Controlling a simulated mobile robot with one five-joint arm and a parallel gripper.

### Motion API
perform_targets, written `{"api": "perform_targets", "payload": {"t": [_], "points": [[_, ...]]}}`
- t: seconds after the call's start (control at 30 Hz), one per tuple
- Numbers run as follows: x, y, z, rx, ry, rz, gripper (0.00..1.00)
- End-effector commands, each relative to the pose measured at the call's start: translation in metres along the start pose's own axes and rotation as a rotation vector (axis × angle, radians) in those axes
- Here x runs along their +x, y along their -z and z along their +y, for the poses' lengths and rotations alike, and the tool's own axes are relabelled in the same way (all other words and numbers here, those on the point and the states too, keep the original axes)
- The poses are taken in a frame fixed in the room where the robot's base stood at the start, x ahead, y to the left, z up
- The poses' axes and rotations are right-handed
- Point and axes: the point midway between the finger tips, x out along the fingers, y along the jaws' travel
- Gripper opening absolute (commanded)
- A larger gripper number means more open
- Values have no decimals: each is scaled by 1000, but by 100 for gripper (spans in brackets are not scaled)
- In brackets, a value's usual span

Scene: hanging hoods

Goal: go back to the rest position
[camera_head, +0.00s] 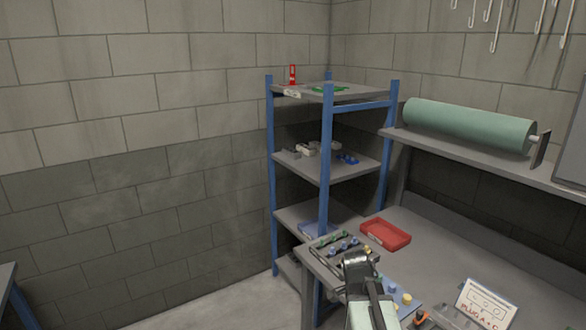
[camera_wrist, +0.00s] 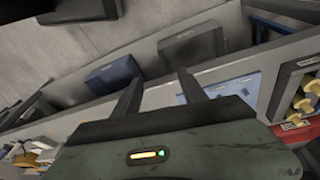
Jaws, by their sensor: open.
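My gripper (camera_head: 357,262) is over the workbench's left part in the head view, beside a rack of small coloured pieces (camera_head: 341,246). In the wrist view its two dark fingers (camera_wrist: 160,90) stand apart with nothing between them. The gripper's body fills the bottom of that view. The head view hides the fingertips' detail.
A blue-posted shelf (camera_head: 325,170) stands in the corner. The bench holds a red tray (camera_head: 385,234) and a white sign (camera_head: 486,303). A green roll (camera_head: 465,125) lies above. The wrist view shows a blue box (camera_wrist: 115,74), a grey box (camera_wrist: 192,46) and yellow pieces (camera_wrist: 302,104).

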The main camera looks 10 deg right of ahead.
Motion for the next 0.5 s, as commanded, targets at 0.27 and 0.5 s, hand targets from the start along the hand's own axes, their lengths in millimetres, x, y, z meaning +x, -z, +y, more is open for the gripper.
{"api": "perform_targets", "payload": {"t": [0.27,0.5], "points": [[-34,-160,-36,-807,122,-113,50],[-36,-177,-32,-1269,204,-155,50]]}}
